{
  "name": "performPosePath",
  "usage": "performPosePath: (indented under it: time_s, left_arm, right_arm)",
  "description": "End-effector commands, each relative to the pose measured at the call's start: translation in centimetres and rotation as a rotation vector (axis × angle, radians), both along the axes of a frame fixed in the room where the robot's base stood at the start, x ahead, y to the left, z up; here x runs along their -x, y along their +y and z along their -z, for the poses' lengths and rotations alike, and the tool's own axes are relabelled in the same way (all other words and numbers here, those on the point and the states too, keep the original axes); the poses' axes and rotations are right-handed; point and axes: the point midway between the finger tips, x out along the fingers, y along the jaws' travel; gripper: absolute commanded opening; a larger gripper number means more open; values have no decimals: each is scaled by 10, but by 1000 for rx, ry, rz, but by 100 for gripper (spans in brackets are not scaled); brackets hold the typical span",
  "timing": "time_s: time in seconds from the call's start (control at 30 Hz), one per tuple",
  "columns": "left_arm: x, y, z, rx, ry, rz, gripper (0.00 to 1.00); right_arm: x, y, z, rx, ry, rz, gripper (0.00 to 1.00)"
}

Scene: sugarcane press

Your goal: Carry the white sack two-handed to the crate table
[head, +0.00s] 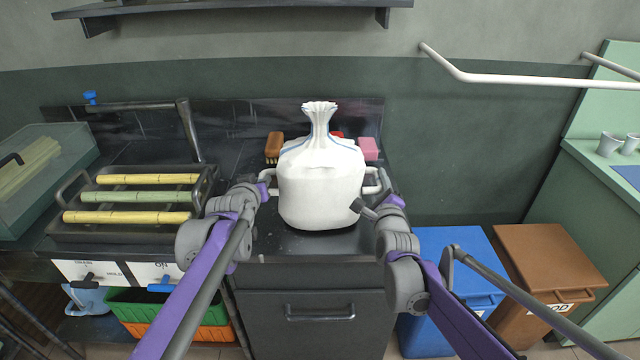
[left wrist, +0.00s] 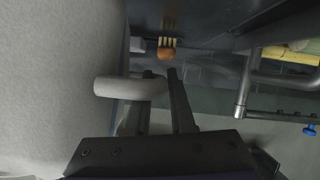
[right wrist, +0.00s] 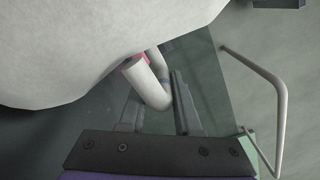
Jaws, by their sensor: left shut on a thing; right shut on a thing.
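The white sack (head: 322,188) has a tied top and stands upright over the dark counter, between my two grippers. I cannot tell whether its base touches the counter. My left gripper (head: 268,186) is shut on the white loop handle on the sack's left side; in the left wrist view the handle (left wrist: 130,88) passes between the fingers. My right gripper (head: 378,186) is shut on the handle on the right side; that handle (right wrist: 150,85) shows between the fingers in the right wrist view. The crate table is not clearly identifiable in view.
Behind the sack are a brown brush (head: 273,147) and a pink sponge (head: 369,148). A rack with cane pieces (head: 140,196) is at left. A blue bin (head: 450,262) and a brown bin (head: 545,262) stand at right. A white rail (head: 520,79) runs along the wall.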

Motion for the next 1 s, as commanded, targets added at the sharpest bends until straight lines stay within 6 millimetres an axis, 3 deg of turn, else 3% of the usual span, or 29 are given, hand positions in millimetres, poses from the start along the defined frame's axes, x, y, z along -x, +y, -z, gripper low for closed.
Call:
performPosePath:
  time_s: [0.47,1.0]
  left_arm:
    - [1,3,-11,-2,-6,-5,0]
    - [7,4,-69,-4,-23,-5,0]
  right_arm:
    - [1,-3,-11,-4,-7,6,0]
    - [7,-4,-70,-4,-24,6,0]
